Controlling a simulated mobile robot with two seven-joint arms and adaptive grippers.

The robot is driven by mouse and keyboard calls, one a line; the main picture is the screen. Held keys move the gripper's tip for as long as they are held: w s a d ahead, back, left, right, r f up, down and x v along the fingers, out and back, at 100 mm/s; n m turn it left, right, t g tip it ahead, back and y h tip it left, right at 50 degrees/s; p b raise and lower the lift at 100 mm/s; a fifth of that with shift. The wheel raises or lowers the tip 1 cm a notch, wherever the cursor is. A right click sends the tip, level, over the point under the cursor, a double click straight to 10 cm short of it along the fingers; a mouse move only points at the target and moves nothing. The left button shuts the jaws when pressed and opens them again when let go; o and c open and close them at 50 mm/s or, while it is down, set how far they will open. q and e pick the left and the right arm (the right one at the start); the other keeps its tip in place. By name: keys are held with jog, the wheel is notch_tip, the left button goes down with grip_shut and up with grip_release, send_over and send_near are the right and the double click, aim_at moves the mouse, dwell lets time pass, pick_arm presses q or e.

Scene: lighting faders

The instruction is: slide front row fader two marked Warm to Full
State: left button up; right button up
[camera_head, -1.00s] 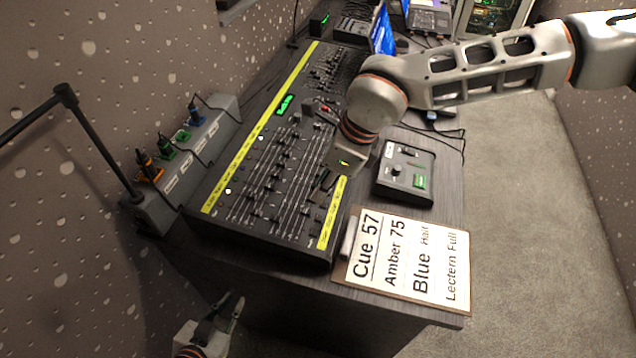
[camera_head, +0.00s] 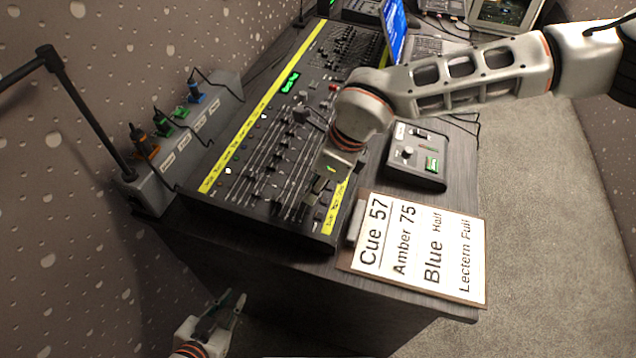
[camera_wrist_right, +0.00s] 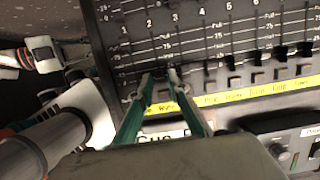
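The black lighting console (camera_head: 262,208) lies along the desk, with rows of faders and yellow label strips. In the right wrist view its front yellow strip (camera_wrist_right: 262,91) has a partly hidden label that looks like Warm, just behind my right fingers. My right gripper (camera_wrist_right: 160,76) points down at the near ends of the tracks by numbers 2 and 3. Its green fingers are apart, with a dark fader cap (camera_wrist_right: 160,88) seemingly between them; contact is unclear. The head view also shows the right gripper (camera_head: 322,182) over the console's front. My left gripper (camera_head: 230,303) is open and empty, below the desk's left end.
A cue sheet on a board (camera_head: 418,250) lies at the desk's near right. A small control box (camera_head: 416,160) sits right of the console. A socket strip (camera_head: 160,175) with plugs and a lamp arm (camera_head: 85,105) stand at the left. More fader caps (camera_wrist_right: 232,62) line the row.

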aim_at(283, 189)
grip_shut()
jog(key=shift+w+a, duration=0.2)
jog(key=shift+a, duration=0.4)
jog(key=shift+w+a+r+b, duration=0.1)
jog(key=shift+w+a+b, duration=0.15)
jog(key=shift+a, duration=0.5)
jog(key=shift+w+a+r+b, duration=0.1)
jog(key=shift+w+a+b, duration=0.15)
jog(key=shift+a, duration=0.5)
jog(key=shift+w+a+r+b, duration=0.15)
jog(key=shift+w+a, duration=0.1)
jog(key=shift+a, duration=0.5)
grip_release()
jog(key=shift+f, duration=0.1)
